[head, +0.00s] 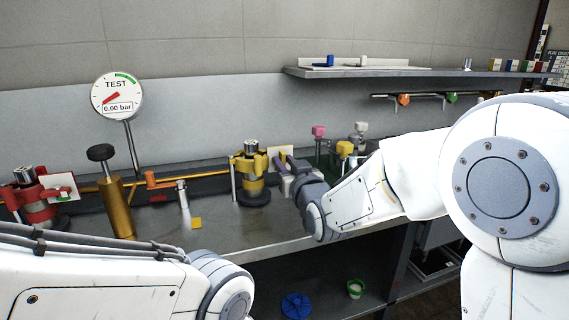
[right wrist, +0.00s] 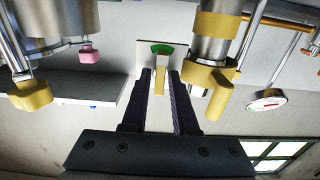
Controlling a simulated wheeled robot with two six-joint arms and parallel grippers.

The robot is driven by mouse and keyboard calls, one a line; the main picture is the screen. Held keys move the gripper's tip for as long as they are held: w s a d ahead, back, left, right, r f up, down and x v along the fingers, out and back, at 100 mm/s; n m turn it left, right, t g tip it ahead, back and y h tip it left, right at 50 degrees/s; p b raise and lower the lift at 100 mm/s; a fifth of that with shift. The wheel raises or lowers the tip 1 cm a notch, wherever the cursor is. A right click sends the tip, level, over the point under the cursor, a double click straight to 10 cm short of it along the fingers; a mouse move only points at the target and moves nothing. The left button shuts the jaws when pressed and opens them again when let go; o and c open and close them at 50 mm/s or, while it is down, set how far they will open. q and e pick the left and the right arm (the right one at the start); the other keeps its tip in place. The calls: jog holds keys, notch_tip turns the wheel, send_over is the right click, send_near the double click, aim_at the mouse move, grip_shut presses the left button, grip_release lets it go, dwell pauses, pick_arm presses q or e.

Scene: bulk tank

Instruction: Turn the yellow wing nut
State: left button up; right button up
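The yellow wing nut (head: 276,162) sits on the right side of a yellow-clamped metal fitting (head: 252,190) on the bench. In the right wrist view, its narrow yellow tab (right wrist: 159,72) stands in front of a white card with a green arc (right wrist: 160,49). My right gripper (head: 287,163) reaches in from the right. Its dark fingers (right wrist: 161,88) lie on either side of the tab, with a slim gap seeming to show, so they look open around it. My left arm crosses the lower left of the head view; its gripper is out of sight.
A red-clamped fitting (head: 38,200) and a brass cylinder (head: 118,207) stand at left. A gauge (head: 116,96) reads 0.00 bar. Pink-topped (head: 318,132) and yellow-topped (head: 344,149) fittings stand close behind my right arm. A shelf (head: 400,72) runs along the wall.

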grip_shut()
jog(key=shift+n, duration=0.3)
jog(key=shift+a+f+n+b, duration=0.1)
jog(key=shift+n+b, duration=0.8)
jog(key=shift+n, duration=1.95)
jog(key=shift+a+f+n+b, duration=0.1)
jog(key=shift+n+b, duration=0.85)
jog(key=shift+n, duration=1.95)
jog(key=shift+a+f+n+b, duration=0.1)
jog(key=shift+n+b, duration=0.8)
jog(key=shift+n, duration=1.95)
